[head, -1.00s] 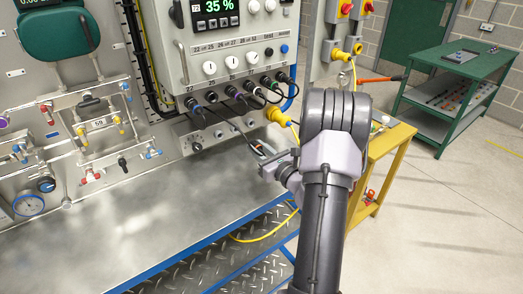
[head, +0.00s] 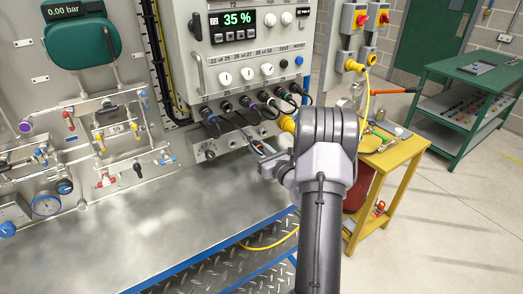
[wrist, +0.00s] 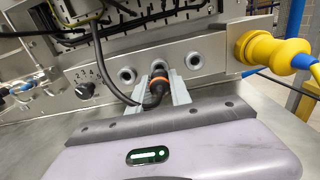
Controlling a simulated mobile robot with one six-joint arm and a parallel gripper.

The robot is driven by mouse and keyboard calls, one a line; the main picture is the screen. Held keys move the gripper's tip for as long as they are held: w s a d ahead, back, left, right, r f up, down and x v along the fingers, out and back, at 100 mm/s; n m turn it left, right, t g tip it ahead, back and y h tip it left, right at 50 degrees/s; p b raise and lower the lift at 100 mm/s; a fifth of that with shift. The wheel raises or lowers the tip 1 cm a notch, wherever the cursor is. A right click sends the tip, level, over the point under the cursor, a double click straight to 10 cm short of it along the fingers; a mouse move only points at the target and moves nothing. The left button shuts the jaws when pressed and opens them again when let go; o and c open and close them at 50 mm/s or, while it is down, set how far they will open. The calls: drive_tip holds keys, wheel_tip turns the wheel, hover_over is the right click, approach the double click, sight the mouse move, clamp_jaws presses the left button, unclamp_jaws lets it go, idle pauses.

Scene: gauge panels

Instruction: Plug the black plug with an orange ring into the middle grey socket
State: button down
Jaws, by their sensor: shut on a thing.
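The black plug with an orange ring (wrist: 156,86) is between the fingers of my gripper (wrist: 156,98) in the wrist view, its front pointing away from me. A black cable loops down from the upper left to its rear. The middle grey socket (wrist: 159,66) is straight ahead of the plug, in a row of three on a metal strip. The plug's front overlaps the socket's lower edge in the picture; I cannot tell whether they touch. In the head view my gripper (head: 262,155) is in front of that strip, and the plug is too small to make out.
The left grey socket (wrist: 127,75) and right grey socket (wrist: 193,60) flank the middle one. A selector knob (wrist: 84,89) is farther left. A large yellow connector (wrist: 262,50) sticks out at the right. Several black cables hang from the control box (head: 245,60) above. The metal bench (head: 170,215) is bare.

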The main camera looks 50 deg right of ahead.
drive_tip(key=shift+x, duration=1.4)
idle(1.7)
drive_tip(key=c, duration=1.1)
unclamp_jaws()
